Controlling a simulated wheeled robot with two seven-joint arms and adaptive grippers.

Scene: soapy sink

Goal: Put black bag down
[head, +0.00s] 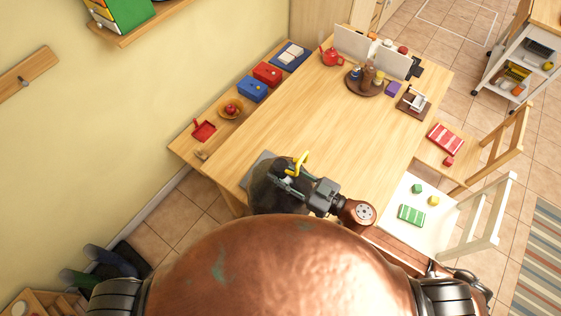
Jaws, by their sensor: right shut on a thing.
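A black bag (268,192) with a yellow handle (302,161) is at the near end of the wooden table (310,120). My right gripper (287,176) is at the top of the bag and is shut on it. The gripper and wrist hide part of the bag's right side. I cannot tell whether the bag's bottom touches the table or hangs over its near edge. My left gripper is not in view.
A grey flat thing (262,161) lies beside the bag. The table's middle is clear. A round brown tray (354,86) with small items and a red teapot (331,57) stand at the far end. A bench with boxes runs left; chairs stand right.

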